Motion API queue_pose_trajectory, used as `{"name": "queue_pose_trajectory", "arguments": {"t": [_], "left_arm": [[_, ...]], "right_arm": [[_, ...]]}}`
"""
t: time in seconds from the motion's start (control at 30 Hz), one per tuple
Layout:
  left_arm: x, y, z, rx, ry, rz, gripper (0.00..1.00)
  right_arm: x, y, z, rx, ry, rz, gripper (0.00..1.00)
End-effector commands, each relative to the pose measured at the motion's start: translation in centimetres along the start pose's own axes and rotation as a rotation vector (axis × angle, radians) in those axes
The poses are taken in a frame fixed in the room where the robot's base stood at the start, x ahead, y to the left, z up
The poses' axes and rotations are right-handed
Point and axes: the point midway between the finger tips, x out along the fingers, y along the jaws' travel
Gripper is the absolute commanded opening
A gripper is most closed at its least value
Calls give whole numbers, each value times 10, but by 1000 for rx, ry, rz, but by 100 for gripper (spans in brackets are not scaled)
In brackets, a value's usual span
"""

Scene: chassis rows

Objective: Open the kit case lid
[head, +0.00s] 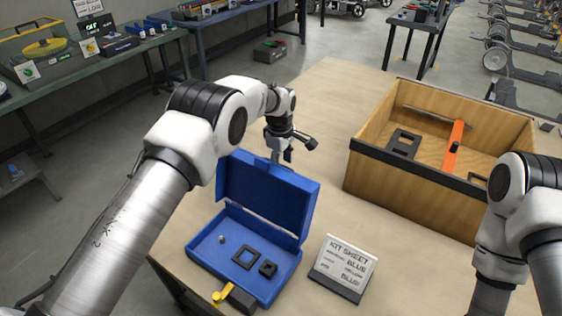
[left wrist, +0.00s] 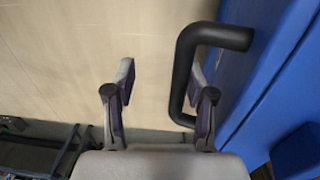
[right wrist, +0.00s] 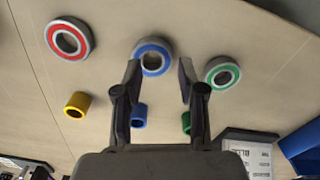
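The blue kit case (head: 196,255) sits near the table's left edge, its lid (head: 262,200) standing raised at the back. Its tray holds a black square frame (head: 249,256), a smaller black part (head: 268,269) and a small grey piece (head: 222,239). My left gripper (head: 290,147) is behind the raised lid. In the left wrist view, the gripper (left wrist: 165,85) is open; a black handle (left wrist: 184,75) on the blue case is beside its right finger, partly between the fingers. Contact cannot be told. My right gripper (right wrist: 157,75) is open and empty above rings.
A wooden crate (head: 400,191) with black parts and an orange bar stands right of the case. A kit sheet sign (head: 345,263) stands just right of the case. Rings (right wrist: 68,38) and coloured cylinders (right wrist: 77,104) lie under my right gripper. Table behind the case is clear.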

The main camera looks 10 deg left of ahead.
Motion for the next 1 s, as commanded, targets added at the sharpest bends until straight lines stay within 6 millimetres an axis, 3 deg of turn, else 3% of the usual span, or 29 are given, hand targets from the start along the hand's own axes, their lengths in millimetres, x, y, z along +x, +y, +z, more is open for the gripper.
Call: {"name": "queue_pose_trajectory", "arguments": {"t": [0.77,0.87,1.0], "left_arm": [[-9,4,-2,0,5,14,41],[-20,5,-3,0,6,17,41],[-52,4,-2,0,6,20,41]], "right_arm": [[-1,0,0,0,0,0,40],[-1,0,0,0,0,0,40],[-1,0,0,0,0,0,40]]}}
